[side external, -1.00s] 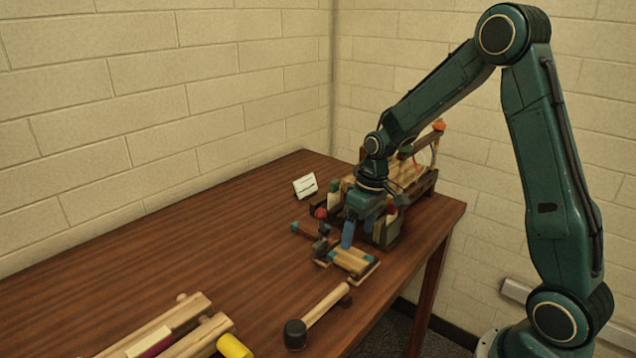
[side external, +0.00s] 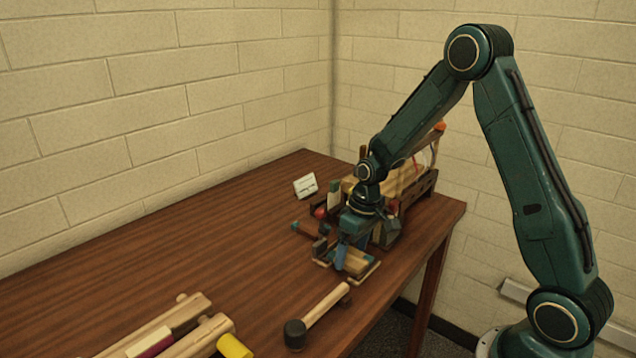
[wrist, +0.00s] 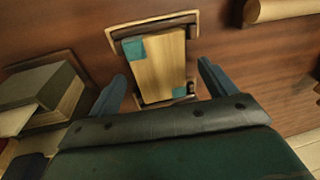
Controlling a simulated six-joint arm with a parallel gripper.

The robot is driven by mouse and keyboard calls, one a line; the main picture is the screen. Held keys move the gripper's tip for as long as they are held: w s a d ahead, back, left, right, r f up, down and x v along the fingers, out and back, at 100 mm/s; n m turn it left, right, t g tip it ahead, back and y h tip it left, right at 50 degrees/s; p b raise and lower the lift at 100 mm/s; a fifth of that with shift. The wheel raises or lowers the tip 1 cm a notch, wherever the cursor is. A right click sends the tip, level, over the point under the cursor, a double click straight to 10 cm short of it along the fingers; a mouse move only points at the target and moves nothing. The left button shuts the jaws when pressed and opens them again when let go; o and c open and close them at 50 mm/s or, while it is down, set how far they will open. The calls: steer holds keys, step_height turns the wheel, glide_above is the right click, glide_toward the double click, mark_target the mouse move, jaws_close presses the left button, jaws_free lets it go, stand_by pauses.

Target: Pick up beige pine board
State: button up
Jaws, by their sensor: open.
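The beige pine board (wrist: 160,70) has teal corners and lies in a shallow wood-and-dark-rimmed holder (wrist: 112,38) in the wrist view. In the side external view the board (side external: 358,262) is partly hidden behind my gripper. My gripper (wrist: 161,71) is open and empty, pointing down, with one blue finger on each side of the board in the wrist view. In the side external view my gripper (side external: 343,256) is low at the board's left part. I cannot tell whether the fingertips reach below the board's top.
A mallet (side external: 320,308) lies in front of the holder. Wooden pieces, one with a yellow end (side external: 235,346), lie at the lower left. A white card (side external: 305,186) and a loaded wooden rack (side external: 421,188) stand behind. A grey block (wrist: 38,85) is left in the wrist view. The table's left is clear.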

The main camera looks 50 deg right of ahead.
mark_target(348, 256)
stand_by(0.4)
steer(key=c, duration=1.1)
steer(key=shift+r, duration=0.1)
steer(key=shift+c, duration=0.3)
steer(key=shift+r, duration=1.65)
steer(key=s+a, duration=0.3)
steer(key=a, duration=0.1)
steer(key=s+a, duration=0.4)
steer(key=a, duration=0.1)
steer(key=s+a, duration=0.4)
steer(key=a, duration=0.1)
steer(key=shift+s, duration=0.25)
